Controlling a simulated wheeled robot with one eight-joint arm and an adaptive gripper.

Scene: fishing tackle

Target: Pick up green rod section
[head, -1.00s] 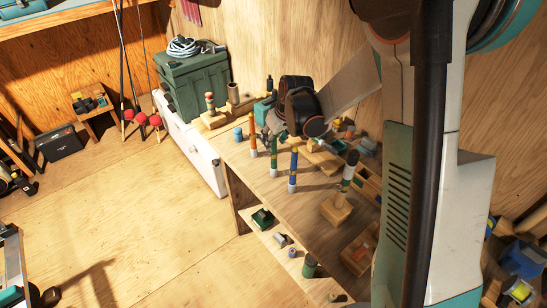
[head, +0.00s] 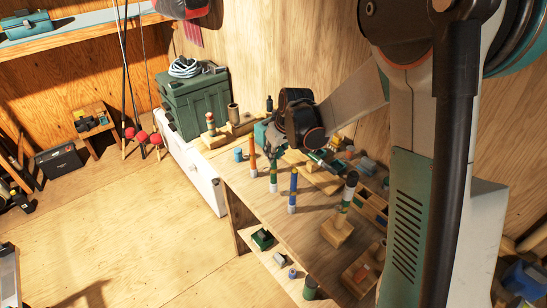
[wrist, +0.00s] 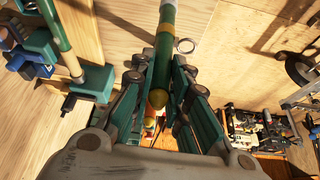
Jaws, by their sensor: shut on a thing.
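The green rod section (wrist: 163,45) runs between my gripper's teal fingers in the wrist view, its rounded yellowish end toward the palm. My gripper (wrist: 160,75) is shut on it. In the head view the green rod section (head: 273,179) stands about upright on the workbench, between an orange rod (head: 252,158) and a blue rod (head: 293,188). My wrist is above and behind it there and hides part of the bench. I cannot tell whether its lower end touches the bench.
A dark-topped rod on a wooden block (head: 337,232) stands to the right on the workbench (head: 284,222). A green tackle box (head: 194,102) stands at the back left. Small items and trays crowd the bench's right side. The floor at left is mostly clear.

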